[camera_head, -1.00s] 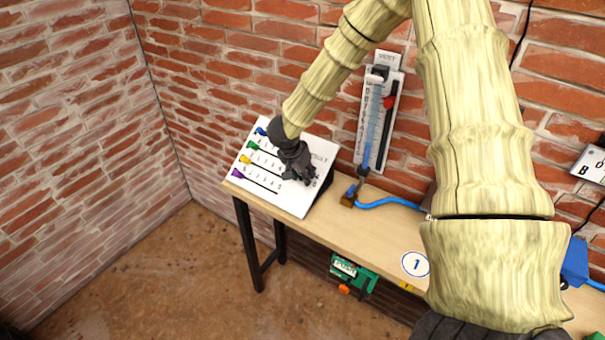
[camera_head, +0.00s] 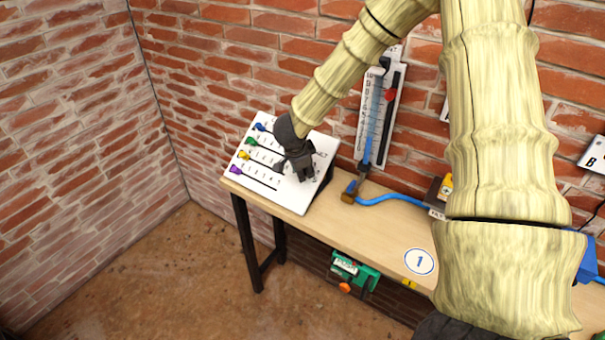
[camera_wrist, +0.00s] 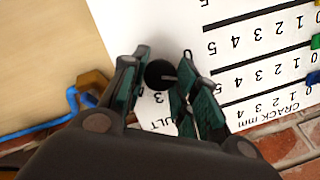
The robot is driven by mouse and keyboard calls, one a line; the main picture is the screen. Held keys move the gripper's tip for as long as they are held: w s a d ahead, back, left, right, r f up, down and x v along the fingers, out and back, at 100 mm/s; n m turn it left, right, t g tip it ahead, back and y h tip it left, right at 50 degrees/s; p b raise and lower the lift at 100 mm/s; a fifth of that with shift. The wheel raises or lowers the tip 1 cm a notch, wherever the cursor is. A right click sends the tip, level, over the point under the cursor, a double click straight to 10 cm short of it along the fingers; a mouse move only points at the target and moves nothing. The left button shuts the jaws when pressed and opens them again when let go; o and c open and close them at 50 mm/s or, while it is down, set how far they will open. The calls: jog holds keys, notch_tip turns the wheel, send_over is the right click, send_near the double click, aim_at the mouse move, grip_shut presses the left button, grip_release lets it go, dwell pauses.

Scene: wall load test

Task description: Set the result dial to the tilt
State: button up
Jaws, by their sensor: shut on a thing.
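The result dial (camera_wrist: 160,75) is a round black knob with a pale pointer line, on a white sloped board (camera_head: 262,192). In the wrist view it sits between the two fingers of my gripper (camera_wrist: 163,88), which is closed around it. The digits 0 and 3 show beside the knob, and part of the word RESULT. In the head view my gripper (camera_head: 303,172) covers the dial. The tilt gauge (camera_head: 376,115) seems to be the upright scale on the wall with a blue column and a red marker.
Blue, green, yellow and purple sliders (camera_head: 236,170) line the board's left side. A blue tube (camera_head: 390,200) runs along the wooden bench (camera_head: 365,233) from a brown block (camera_head: 348,195). A round sign marked 1 (camera_head: 419,261) lies on the bench. A green device (camera_head: 353,270) hangs below.

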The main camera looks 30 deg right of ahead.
jog(key=m+b, duration=0.2)
jog(key=m+t+b, duration=0.1)
jog(key=m+b, duration=0.3)
jog(key=shift+f+h, duration=0.3)
jog(key=shift+h, duration=0.1)
jog(key=m+t+h+b, duration=0.1)
jog(key=m+b, duration=0.5)
jog(key=b, duration=0.1)
jog(key=shift+s+a, duration=0.1)
jog(key=shift+a, duration=0.05)
jog(key=m+h+b, duration=0.1)
jog(key=m+b, duration=0.6)
jog(key=shift+a+f+b, duration=0.1)
jog(key=shift+b, duration=0.2)
jog(key=m+h+b, duration=0.1)
jog(key=m+b, duration=0.2)
jog(key=shift+m+b, duration=0.3)
jog(key=shift+r+m+g+h+b, duration=0.25)
jog(key=shift+m+g+h+b, duration=0.05)
jog(key=shift+m+b, duration=0.9)
jog(key=shift+r, duration=0.1)
jog(key=o, duration=1)
jog(key=shift+o, duration=0.2)
